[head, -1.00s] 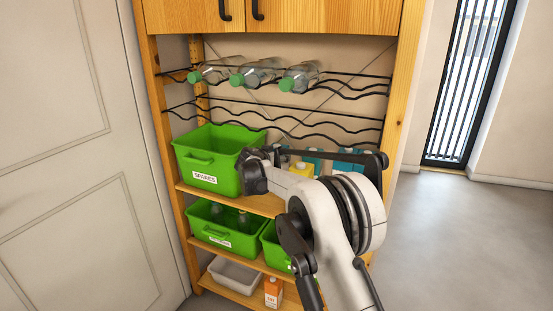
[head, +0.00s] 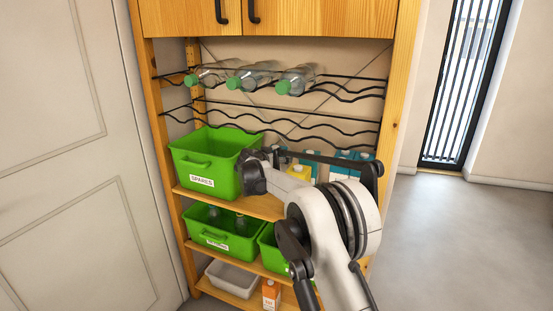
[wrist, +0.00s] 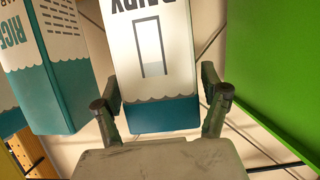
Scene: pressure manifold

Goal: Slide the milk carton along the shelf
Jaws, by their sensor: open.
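The milk carton (wrist: 158,70) is white with a teal wavy base, a drawn glass and the word DAIRY; it appears upside down in the wrist view. My gripper (wrist: 160,92) is open, with one finger on each side of the carton's lower part in that view. I cannot tell whether either finger touches it. In the head view, my arm covers much of the carton shelf, and the gripper's fingers cannot be made out.
A similar RICE carton (wrist: 50,65) stands close on the left in the wrist view. The green SPARES bin (head: 208,165) is on the other side, on the same shelf. Teal cartons (head: 345,156) and a yellow carton (head: 300,171) show around my arm. A wire rack with bottles (head: 295,80) hangs above.

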